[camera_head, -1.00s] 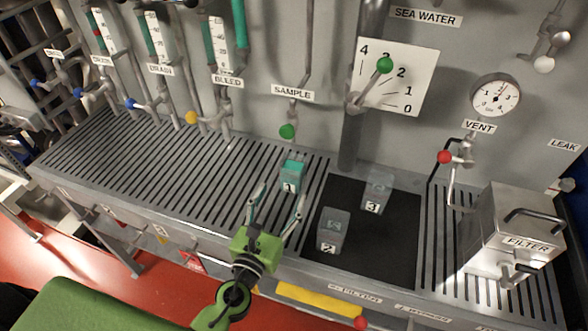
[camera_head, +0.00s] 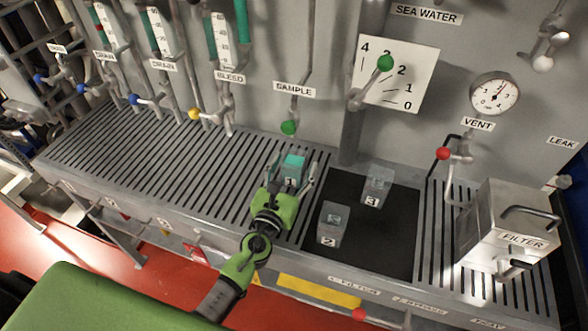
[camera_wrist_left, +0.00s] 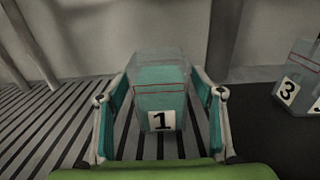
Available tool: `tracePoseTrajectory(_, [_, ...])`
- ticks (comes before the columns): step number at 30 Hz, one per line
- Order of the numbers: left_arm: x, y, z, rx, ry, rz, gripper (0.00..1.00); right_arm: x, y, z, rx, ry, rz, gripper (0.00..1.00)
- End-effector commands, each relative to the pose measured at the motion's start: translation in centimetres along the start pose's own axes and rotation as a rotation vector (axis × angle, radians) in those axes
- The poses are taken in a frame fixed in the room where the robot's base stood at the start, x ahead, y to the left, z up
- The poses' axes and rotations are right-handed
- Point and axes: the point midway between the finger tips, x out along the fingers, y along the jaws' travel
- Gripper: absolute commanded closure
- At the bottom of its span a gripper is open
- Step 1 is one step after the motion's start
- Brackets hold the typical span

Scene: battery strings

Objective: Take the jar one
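Jar one (camera_head: 293,168) is a clear square jar with teal contents and a "1" label. It stands upright on the slatted grating under the SAMPLE tap. My left gripper (camera_head: 291,175) is open, with one finger on each side of the jar. In the left wrist view, jar one (camera_wrist_left: 161,95) stands between the two spread fingers, with a gap visible on each side. My right gripper is not in view.
Jar two (camera_head: 333,223) and jar three (camera_head: 377,186) stand on the dark mat (camera_head: 385,235) to the right. The green-handled sample tap (camera_head: 289,127) is behind jar one. A filter box (camera_head: 508,228) stands at the far right. The grating to the left is clear.

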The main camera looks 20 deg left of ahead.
Motion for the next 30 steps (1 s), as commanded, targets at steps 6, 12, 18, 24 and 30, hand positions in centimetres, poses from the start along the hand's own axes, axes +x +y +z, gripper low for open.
tracePoseTrajectory(6, [0.0, 0.0, 0.0, 0.001, 0.000, 0.000, 0.88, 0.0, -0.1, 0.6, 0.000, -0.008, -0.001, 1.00])
tracePoseTrajectory(12, [0.0, 0.0, 0.1, 0.001, -0.002, 0.000, 0.92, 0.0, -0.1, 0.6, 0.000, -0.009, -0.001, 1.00])
tracePoseTrajectory(18, [0.0, 0.0, 0.7, 0.001, -0.002, 0.001, 0.92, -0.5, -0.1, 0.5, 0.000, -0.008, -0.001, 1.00])
tracePoseTrajectory(24, [0.0, 0.0, 3.1, -0.001, -0.002, 0.001, 0.92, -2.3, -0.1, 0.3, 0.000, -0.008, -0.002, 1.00])
tracePoseTrajectory(30, [-2.7, 0.8, 7.2, 0.000, 0.000, 0.001, 0.92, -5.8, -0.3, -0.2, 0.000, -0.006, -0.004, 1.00])
